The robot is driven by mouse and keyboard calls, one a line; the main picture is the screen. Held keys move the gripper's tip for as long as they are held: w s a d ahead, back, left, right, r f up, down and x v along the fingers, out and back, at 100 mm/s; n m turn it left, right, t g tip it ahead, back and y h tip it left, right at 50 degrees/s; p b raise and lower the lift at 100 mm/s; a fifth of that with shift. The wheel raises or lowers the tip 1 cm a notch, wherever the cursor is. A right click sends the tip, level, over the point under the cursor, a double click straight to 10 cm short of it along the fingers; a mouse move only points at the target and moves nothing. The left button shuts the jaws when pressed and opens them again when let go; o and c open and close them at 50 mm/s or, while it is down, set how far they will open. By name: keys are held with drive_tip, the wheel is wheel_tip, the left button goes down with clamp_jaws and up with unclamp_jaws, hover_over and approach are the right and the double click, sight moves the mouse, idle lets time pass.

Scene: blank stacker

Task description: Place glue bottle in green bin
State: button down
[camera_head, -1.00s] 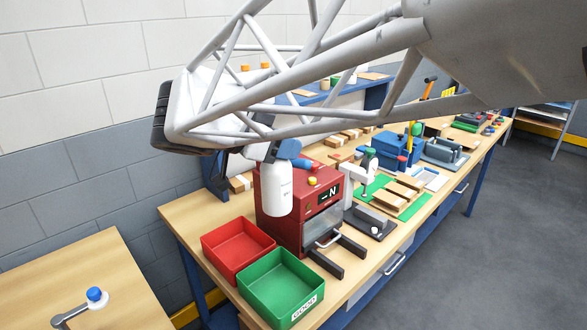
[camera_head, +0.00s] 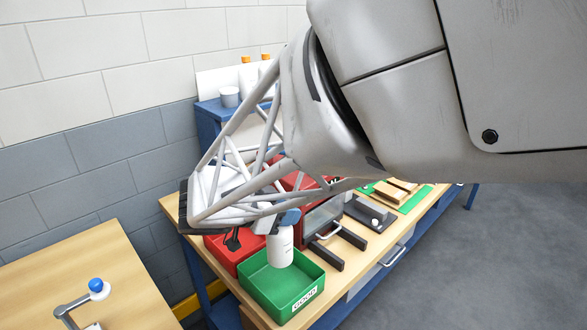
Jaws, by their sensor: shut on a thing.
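The white glue bottle (camera_head: 280,247) with a blue cap hangs upright from my gripper (camera_head: 288,219), which is shut on it near the cap. The bottle appears over the back part of the green bin (camera_head: 287,300), its lower end overlapping the bin's inside in the picture. I cannot tell whether it touches the bin floor. The green bin stands at the front left corner of the workbench with a white label on its front. My arm hides part of the gripper.
A red bin (camera_head: 221,252) stands right behind the green one. Another wooden table (camera_head: 110,270) with a blue-knobbed lever (camera_head: 97,287) is at the left. Orange-capped white bottles (camera_head: 247,72) stand on a shelf behind.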

sight(268, 246)
drive_tip(key=shift+f, duration=0.1)
drive_tip(key=shift+f, duration=3)
drive_tip(key=shift+f, duration=2)
drive_tip(key=c, duration=0.8)
unclamp_jaws()
drive_tip(key=shift+a, duration=0.1)
drive_tip(key=shift+v, duration=3.75)
